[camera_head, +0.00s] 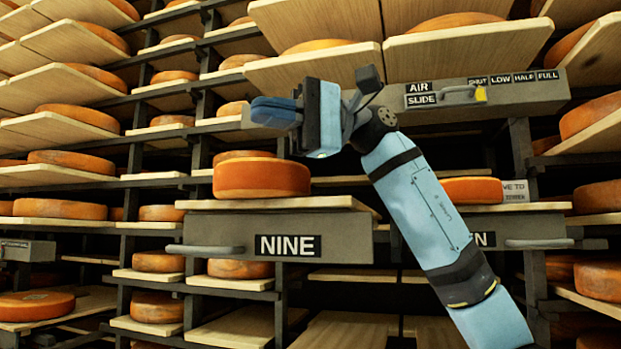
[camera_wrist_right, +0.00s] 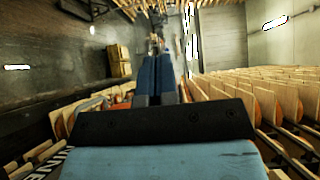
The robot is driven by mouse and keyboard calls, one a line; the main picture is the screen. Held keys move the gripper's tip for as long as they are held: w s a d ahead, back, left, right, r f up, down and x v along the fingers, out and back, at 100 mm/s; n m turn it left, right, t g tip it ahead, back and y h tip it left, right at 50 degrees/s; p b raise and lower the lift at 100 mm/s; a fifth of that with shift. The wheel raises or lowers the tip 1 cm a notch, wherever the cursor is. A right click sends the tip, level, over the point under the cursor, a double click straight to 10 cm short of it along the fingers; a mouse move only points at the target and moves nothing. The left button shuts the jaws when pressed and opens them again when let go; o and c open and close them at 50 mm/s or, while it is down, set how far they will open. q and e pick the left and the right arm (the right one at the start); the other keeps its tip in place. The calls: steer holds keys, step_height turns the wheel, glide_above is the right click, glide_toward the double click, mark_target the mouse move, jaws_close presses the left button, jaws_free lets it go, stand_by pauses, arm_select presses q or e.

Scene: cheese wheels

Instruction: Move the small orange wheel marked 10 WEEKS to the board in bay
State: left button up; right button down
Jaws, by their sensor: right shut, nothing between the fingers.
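My right gripper (camera_head: 270,112) is shut and empty, its blue fingers together and pointing left. It is raised in front of the racks, above and apart from a large orange wheel (camera_head: 262,179). That wheel sits on the board (camera_head: 330,203) over the drawer front marked NINE (camera_head: 222,232). Its fingers also show closed in the wrist view (camera_wrist_right: 157,78). Another orange wheel (camera_head: 472,190) sits right of my arm, above a plate whose label is mostly hidden and ends in N. I cannot read 10 WEEKS on any wheel. My left gripper is not in view.
A grey box labelled AIR SLIDE (camera_head: 455,114) has a yellow slider under SHUT, LOW, HALF, FULL. Several wheels and boards fill the dark racks around. Bar handles stick out (camera_head: 538,243). Wooden crates (camera_wrist_right: 118,62) stand on the floor in the wrist view.

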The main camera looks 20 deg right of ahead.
steer(key=w+d, duration=0.1)
steer(key=w, duration=0.1)
steer(key=w+d+p, duration=0.1)
steer(key=w+d, duration=0.1)
steer(key=w+d+p, duration=0.1)
steer(key=w+d, duration=0.1)
steer(key=shift+w+r, duration=0.1)
steer(key=shift+w, duration=0.25)
steer(key=w+d+p, duration=0.4)
steer(key=w+d, duration=0.3)
steer(key=w, duration=0.2)
step_height(320, 180, down, 6)
steer(key=shift+w+r, duration=0.15)
steer(key=shift+r, duration=0.1)
steer(key=shift+s+a+r+p, duration=0.2)
steer(key=shift+s+a+p, duration=0.1)
steer(key=shift+s+a, duration=0.2)
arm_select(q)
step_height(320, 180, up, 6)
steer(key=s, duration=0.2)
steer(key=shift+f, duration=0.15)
arm_select(e)
steer(key=shift+d, duration=0.1)
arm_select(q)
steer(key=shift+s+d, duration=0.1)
